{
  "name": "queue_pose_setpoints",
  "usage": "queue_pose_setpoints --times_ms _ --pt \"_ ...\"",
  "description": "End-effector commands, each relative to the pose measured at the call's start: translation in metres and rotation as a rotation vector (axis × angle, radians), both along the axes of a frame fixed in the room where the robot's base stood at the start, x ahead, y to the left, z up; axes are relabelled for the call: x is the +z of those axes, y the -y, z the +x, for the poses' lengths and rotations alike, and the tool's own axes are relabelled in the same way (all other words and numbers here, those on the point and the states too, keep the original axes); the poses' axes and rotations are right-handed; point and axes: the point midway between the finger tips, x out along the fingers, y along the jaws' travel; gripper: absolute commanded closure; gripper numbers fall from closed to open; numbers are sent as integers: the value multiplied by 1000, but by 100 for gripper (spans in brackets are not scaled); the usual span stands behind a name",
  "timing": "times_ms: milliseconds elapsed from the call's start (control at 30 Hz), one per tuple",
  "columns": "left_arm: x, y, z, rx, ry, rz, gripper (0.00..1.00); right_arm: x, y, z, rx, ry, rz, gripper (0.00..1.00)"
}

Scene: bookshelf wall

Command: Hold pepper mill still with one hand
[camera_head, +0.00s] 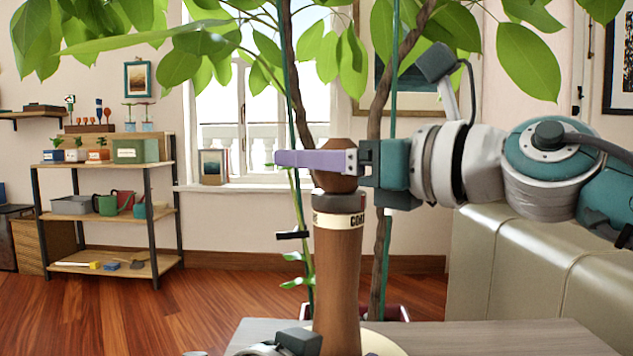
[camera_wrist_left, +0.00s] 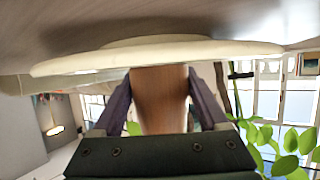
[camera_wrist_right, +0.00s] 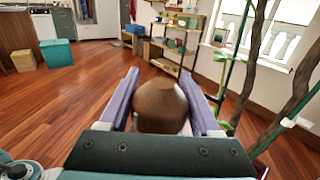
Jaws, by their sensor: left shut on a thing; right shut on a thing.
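The pepper mill (camera_head: 338,285) is a tall brown wooden grinder with a dark collar and a pale lettered band. It stands upright on a pale plate (camera_head: 385,344) on a grey table (camera_head: 480,338). My right gripper (camera_head: 318,162) is shut on its rounded top knob, with purple fingers on either side, as the right wrist view (camera_wrist_right: 159,74) also shows. My left gripper (camera_wrist_left: 160,74) is shut on the lower wooden body, just by the plate. In the head view only part of my left wrist shows at the bottom edge, and its fingers are hidden.
A leafy plant (camera_head: 520,60) with several stems and green stakes stands close behind the mill. A beige sofa (camera_head: 540,265) is at the right. A shelf unit (camera_head: 105,205) with boxes and pots stands far left. The wooden floor (camera_head: 90,315) at left is clear.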

Motion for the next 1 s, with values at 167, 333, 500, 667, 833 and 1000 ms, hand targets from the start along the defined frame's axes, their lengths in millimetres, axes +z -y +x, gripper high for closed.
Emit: queue_pose_setpoints --times_ms 167,333,500,667,833,1000 --pt "-1 -1 0 3 -3 -1 99 -4 -2 -1 7 -12 -2 25" --pt "-1 -1 0 3 -4 0 99 -3 -1 -1 5 -8 0 6" --pt "-1 -1 0 3 -3 0 99 -2 -1 -1 4 -6 0 5" --pt "-1 -1 0 2 -3 0 99 -1 3 -3 3 -4 -1 5" --pt "-1 -1 0 3 -3 0 99 -2 21 -16 2 -2 -3 5" --pt "-1 -1 0 3 -3 0 99 -3 51 -40 2 -6 -6 5"
